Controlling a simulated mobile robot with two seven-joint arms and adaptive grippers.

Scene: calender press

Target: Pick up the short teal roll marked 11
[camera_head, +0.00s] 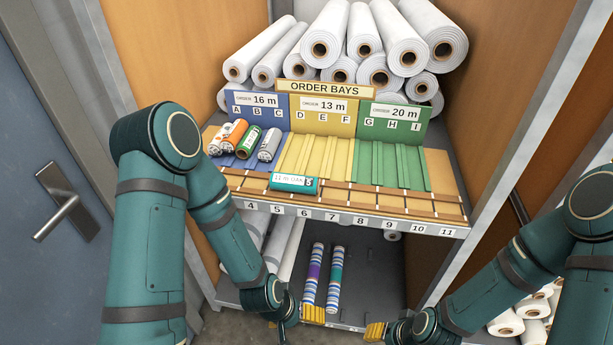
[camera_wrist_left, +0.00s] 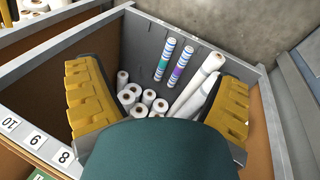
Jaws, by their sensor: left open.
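The short teal roll (camera_head: 294,183), with a white label that reads 11 m, lies sideways on the wooden rack at the front of the shelf, behind numbers 5 to 7. My left gripper (camera_head: 313,314) is below and in front of the shelf edge, well apart from the roll. In the left wrist view my left gripper (camera_wrist_left: 160,105) has its yellow fingers wide apart with nothing held; the teal roll is not seen there. My right gripper (camera_head: 375,331) is low at the front, right of the left one; its finger gap is unclear.
Orange, green and grey short rolls (camera_head: 240,138) lie in the blue bay (camera_head: 274,162). The yellow bay (camera_head: 304,158) and green bay (camera_head: 395,165) are empty. Long white rolls (camera_head: 345,45) are stacked behind. Cabinet walls flank the shelf.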

